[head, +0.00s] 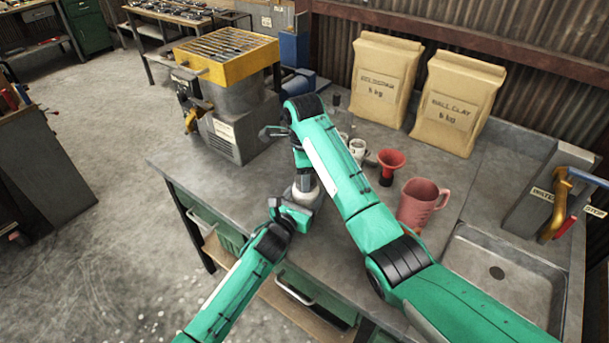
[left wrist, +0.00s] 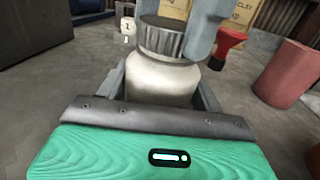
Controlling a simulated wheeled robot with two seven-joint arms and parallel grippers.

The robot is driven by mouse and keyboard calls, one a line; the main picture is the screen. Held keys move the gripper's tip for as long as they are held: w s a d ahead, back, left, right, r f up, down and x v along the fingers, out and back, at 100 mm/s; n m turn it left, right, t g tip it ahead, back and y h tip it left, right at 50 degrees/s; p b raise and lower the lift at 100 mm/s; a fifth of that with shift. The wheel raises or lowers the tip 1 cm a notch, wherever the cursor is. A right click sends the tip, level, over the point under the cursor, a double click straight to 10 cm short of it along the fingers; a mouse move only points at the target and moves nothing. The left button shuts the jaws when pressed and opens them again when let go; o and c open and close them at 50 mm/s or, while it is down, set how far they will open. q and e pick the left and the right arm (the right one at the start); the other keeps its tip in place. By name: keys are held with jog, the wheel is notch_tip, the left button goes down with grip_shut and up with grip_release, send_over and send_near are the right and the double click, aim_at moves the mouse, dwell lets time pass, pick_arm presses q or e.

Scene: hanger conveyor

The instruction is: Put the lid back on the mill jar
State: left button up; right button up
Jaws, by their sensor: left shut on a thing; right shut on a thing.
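The mill jar (left wrist: 162,80) is a pale cream jar, upright between the fingers of my left gripper (left wrist: 165,92). In the head view the jar (head: 305,194) shows as a small pale patch, with my left gripper (head: 299,207) shut around it from the front left. The grey ribbed lid (left wrist: 163,38) is at the jar's mouth, level and lined up with it; I cannot tell how tightly it sits. My right gripper (head: 306,179) points down from above and is shut on the lid. One of its fingers (left wrist: 206,30) shows beside the lid. The lid is mostly hidden in the head view.
A red funnel (head: 391,160), a pink mug (head: 421,203) and small white cups (head: 357,148) stand right of my right arm. A yellow-topped machine (head: 227,80) stands at the left. Two paper bags (head: 383,80) stand behind; a sink (head: 505,275) is at the right.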

jog(key=m, duration=0.4)
jog(key=shift+w+a, duration=0.1)
jog(key=m, duration=0.3)
jog(key=shift+w+m, duration=0.15)
jog(key=shift+m, duration=0.25)
jog(key=shift+d, duration=0.2)
jog(key=o, duration=1)
jog(key=shift+c, duration=0.2)
jog(key=shift+c, duration=0.4)
